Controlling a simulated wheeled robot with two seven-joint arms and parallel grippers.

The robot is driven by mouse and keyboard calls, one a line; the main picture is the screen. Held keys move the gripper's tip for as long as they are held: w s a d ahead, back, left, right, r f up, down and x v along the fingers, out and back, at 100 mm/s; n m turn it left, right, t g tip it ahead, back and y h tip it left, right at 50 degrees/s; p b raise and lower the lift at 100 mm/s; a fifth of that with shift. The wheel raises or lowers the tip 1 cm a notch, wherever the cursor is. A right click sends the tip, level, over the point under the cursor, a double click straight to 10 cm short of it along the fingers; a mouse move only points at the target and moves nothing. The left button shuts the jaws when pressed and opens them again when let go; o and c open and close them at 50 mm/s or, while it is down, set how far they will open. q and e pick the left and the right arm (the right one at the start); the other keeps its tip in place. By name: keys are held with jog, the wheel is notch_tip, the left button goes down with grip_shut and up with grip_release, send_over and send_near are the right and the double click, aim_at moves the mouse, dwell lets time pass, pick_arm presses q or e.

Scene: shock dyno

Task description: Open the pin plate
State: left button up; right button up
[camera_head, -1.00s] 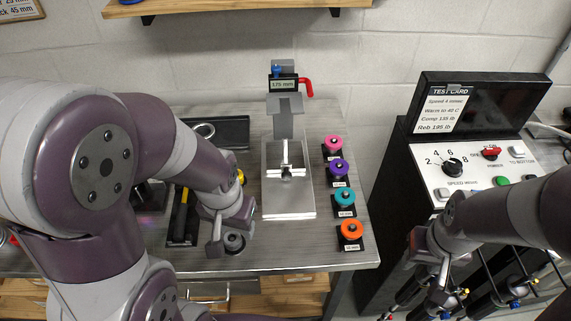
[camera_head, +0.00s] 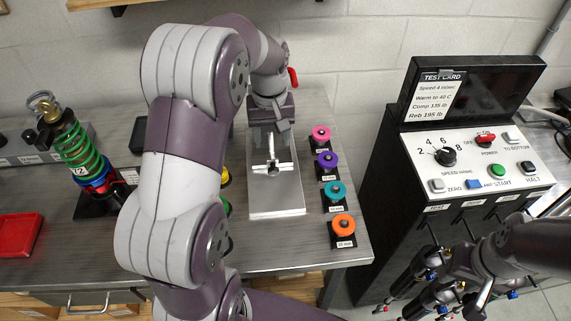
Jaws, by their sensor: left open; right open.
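A metal fixture with a flat pale base plate (camera_head: 278,203) stands on the bench, with a small T-shaped pin piece (camera_head: 271,166) over the plate. I cannot tell for sure which part is the pin plate. My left gripper (camera_head: 279,127) is open, pointing down at the fixture's upright post, just behind the T-shaped piece. My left arm hides most of the post and its label; a red lever (camera_head: 293,77) shows beside the arm. Whether the fingers touch the fixture is unclear. My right gripper (camera_head: 477,296) is open, low at the right, away from the fixture.
Several colored knobs, such as the orange one (camera_head: 344,226), stand right of the fixture. A control console (camera_head: 480,165) stands further right. A shock with a green spring (camera_head: 76,150) and a red tray (camera_head: 17,235) are at the left.

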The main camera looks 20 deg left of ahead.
aim_at(273, 169)
pick_arm(q)
notch_tip(273, 169, down, 12)
jog(key=shift+w+r+p, duration=0.1)
jog(key=shift+w+p, duration=0.05)
jog(key=shift+p, duration=0.2)
grip_shut()
